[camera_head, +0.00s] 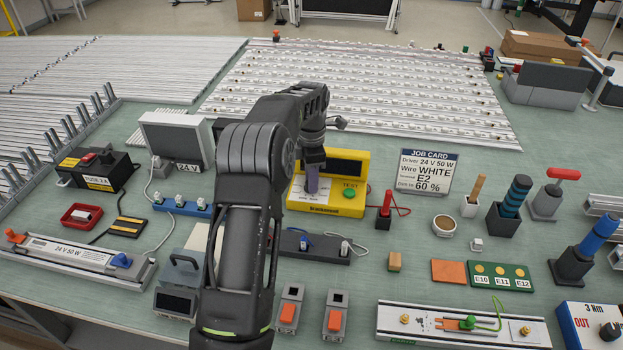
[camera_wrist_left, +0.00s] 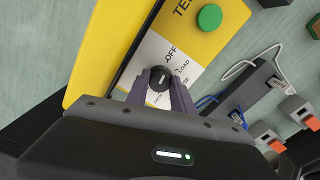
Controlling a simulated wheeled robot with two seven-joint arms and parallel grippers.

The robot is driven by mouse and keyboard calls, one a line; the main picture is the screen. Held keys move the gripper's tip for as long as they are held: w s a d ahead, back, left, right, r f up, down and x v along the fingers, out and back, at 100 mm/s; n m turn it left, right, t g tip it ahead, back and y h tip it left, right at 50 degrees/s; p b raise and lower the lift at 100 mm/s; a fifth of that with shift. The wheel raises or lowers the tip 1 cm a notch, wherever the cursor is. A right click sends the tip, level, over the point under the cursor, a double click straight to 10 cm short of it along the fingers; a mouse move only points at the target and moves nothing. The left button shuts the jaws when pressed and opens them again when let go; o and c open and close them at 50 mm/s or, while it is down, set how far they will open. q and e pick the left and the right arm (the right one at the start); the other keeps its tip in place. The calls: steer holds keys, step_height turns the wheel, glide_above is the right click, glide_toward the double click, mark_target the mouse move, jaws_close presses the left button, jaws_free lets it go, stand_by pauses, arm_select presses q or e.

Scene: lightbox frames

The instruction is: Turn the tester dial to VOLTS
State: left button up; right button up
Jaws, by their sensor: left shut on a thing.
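The yellow tester (camera_head: 357,205) stands near the middle of the bench, with a dark display, a green TEST button (camera_head: 349,192) and a white dial plate. In the left wrist view, its black dial (camera_wrist_left: 160,78) sits on the white plate (camera_wrist_left: 152,52), where OFF and LOAD can be read. Another label is partly hidden. My left gripper (camera_head: 312,182) reaches down over the dial plate. Its two purple-grey fingers are shut on the dial, one on each side. I cannot tell which label the pointer faces. My right gripper is not in view.
A job card (camera_head: 424,172) stands right of the tester. A red probe (camera_head: 384,203) on a red lead is close beside it. A dark connector strip (camera_head: 315,247) lies in front. A grey 24 V box (camera_head: 176,138) stands to the left. Aluminium rails (camera_head: 370,95) fill the back.

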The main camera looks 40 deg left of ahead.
arm_select(q)
jaws_close()
